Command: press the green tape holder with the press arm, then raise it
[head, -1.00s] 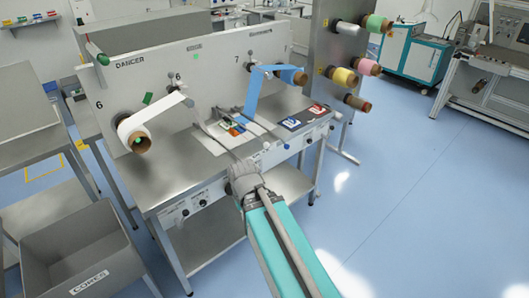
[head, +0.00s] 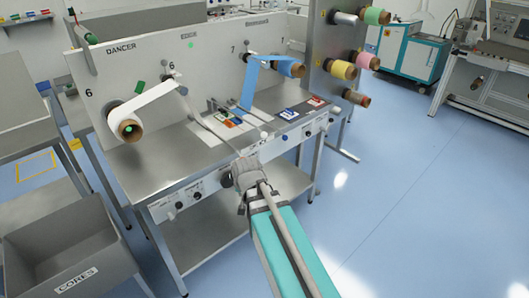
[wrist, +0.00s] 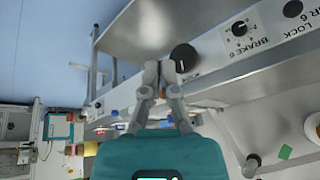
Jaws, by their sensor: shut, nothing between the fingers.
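My gripper (head: 246,165) is in front of the web converter's front edge, below the table top in the head picture. In the wrist view its fingers (wrist: 161,72) are together and empty, beside a black knob (wrist: 183,57) on the front panel; I cannot tell if they touch it.
A white roll (head: 127,129) and a blue roll (head: 291,67) sit on the upright panel (head: 210,62), with webs hanging from them. A grey CORES bin (head: 70,240) stands at lower left. Blue floor (head: 420,210) is free on the right.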

